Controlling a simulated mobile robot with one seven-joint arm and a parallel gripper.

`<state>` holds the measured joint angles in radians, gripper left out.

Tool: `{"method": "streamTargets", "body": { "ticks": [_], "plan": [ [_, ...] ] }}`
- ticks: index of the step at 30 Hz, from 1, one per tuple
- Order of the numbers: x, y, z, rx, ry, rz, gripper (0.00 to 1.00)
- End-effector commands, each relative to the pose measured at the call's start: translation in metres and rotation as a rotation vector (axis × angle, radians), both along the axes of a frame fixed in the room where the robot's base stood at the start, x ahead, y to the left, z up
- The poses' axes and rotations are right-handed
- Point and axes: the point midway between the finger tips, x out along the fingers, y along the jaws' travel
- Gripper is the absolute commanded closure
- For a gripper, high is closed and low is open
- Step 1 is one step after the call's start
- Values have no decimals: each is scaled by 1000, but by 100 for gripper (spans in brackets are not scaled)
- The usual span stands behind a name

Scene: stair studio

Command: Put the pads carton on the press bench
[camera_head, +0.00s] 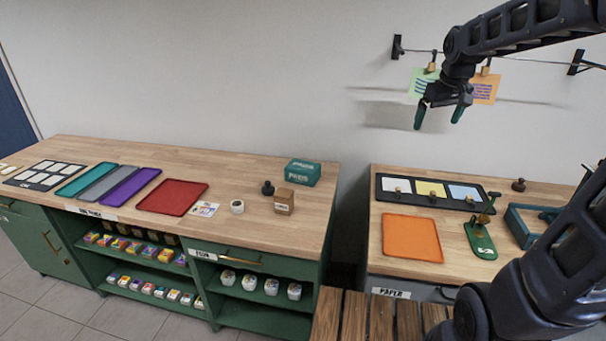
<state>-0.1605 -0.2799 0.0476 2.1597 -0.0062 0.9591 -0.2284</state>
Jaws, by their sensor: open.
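The pads carton (303,172) is a teal box with white lettering. It sits near the back right corner of the left wooden-topped bench (245,162). My gripper (439,116) is open and empty, fingers pointing down, high in front of the wall above the right bench (460,269). It is well to the right of the carton and above it. The right bench carries an orange tray (411,238) and a green hand tool or small press (480,239). I cannot tell from a label which bench is the press bench.
A small brown box (284,202), a dark stamp-like knob (268,188) and a white cup (237,206) stand close to the carton. A red tray (172,197) lies further left. A gap separates the benches. A slatted wooden surface (366,318) is in front. Cards hang on a wall rail.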

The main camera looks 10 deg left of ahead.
Motion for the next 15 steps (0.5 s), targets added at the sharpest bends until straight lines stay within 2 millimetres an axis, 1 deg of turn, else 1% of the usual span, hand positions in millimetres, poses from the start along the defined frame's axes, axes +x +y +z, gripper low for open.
{"method": "streamTargets", "body": {
  "ticks": [1,3,11,15],
  "plan": [
    [15,11,-2,-6,9,30,0],
    [33,24,-3,-13,17,70,0],
    [99,81,-19,-38,47,221,0],
    [132,115,-33,-48,63,302,0]
  ]
}}
